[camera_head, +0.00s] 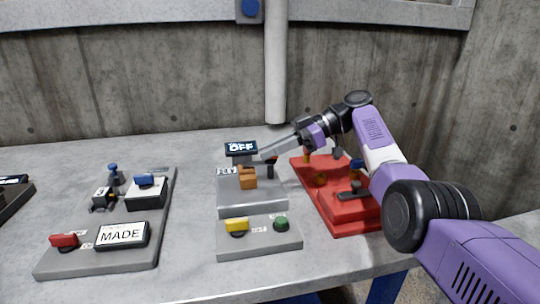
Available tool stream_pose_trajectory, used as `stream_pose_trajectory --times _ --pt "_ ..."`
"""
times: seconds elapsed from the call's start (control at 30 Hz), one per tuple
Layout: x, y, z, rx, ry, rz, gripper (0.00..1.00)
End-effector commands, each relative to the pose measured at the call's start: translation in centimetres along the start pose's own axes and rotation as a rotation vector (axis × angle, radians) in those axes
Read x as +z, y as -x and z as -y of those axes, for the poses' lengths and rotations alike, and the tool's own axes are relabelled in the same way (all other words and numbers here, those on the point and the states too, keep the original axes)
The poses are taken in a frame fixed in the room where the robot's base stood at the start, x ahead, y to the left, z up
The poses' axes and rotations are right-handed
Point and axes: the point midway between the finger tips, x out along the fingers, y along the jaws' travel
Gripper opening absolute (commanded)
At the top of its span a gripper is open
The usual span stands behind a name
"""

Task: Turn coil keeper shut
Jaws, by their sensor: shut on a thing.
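A grey box (252,205) stands mid-table with a label, an orange-brown block (247,178) and a small dark upright piece (270,172) on its top. A black display (241,148) reading "OFF" stands at its back. The dark piece may be the coil keeper; I cannot tell for sure, nor how far it is turned. My gripper (264,156) reaches in from the right, slanting down, with its tips at the top of the dark piece. It is shut on that piece, though the contact is small and partly hidden.
A red base (340,222) with several parts lies under my arm. In front is a grey panel (260,248) with a yellow switch and green button. At left is a larger panel (100,262) with a "MADE" display. Bare tabletop lies between them; a concrete wall rises behind.

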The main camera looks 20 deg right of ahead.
Motion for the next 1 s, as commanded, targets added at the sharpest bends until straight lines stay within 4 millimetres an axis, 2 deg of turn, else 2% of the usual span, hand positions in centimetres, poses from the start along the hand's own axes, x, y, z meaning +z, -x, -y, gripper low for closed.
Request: stream_pose_trajectory --times 0.8,0.83,0.93,1.0 --pt "0.2 -0.04 0.05 -0.032 0.01 0.003 0.0" --pt "0.2 -0.04 0.05 -0.033 0.01 0.003 0.14" --pt "0.17 -0.03 0.04 -0.032 0.01 0.003 0.33" --pt "0.15 -0.02 0.02 -0.031 0.011 0.002 0.34"
